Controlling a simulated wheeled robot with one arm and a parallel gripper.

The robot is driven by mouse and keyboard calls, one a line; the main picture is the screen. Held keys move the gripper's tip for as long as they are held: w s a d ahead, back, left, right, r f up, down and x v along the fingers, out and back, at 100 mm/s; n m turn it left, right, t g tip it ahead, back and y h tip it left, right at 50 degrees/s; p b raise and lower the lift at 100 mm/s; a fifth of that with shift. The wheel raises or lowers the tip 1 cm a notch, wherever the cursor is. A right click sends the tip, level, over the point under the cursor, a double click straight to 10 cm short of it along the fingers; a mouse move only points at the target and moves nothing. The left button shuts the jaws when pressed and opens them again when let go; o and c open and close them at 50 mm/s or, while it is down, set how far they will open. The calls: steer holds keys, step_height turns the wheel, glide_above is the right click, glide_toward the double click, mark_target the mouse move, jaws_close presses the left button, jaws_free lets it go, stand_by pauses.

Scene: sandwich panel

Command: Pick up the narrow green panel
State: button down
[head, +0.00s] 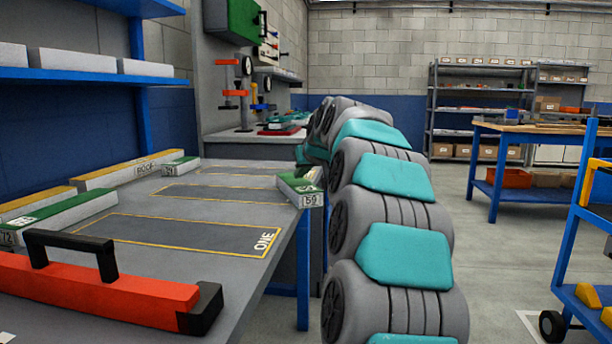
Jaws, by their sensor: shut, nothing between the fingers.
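Several panels with green tops and pale sides lie on the grey worktable (205,262). One green panel marked 59 (297,187) lies at the table's right edge, beside my arm. A smaller green panel (180,166) lies near the back. A longer green panel marked 72 (62,215) lies at the left. I cannot tell for sure which is the narrow one. My arm rises at the right and curves over toward the far right table edge, behind panel 59. Its links hide its end, and I cannot make out my gripper.
A red bar with a black handle (95,288) lies at the front left. Yellow-topped panels (125,170) line the back left. Outlined dark areas (180,232) on the tabletop are bare. A blue shelf (90,75) overhangs the left. A blue cart (572,250) stands at right.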

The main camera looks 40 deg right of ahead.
mark_target(295, 180)
steer(key=shift+w+d+r, duration=0.1)
steer(key=shift+w+d, duration=0.15)
steer(key=shift+w, duration=0.45)
steer(key=shift+w+d, duration=0.25)
steer(key=shift+w, duration=0.45)
steer(key=shift+s+f, duration=0.1)
steer(key=shift+f, duration=0.85)
steer(key=shift+f, duration=0.1)
steer(key=shift+s+a+b, duration=0.25)
steer(key=shift+s, duration=0.3)
steer(key=shift+s+a+b, duration=0.2)
steer(key=shift+s+b, duration=0.05)
steer(key=shift+s, duration=0.25)
steer(key=shift+f, duration=0.1)
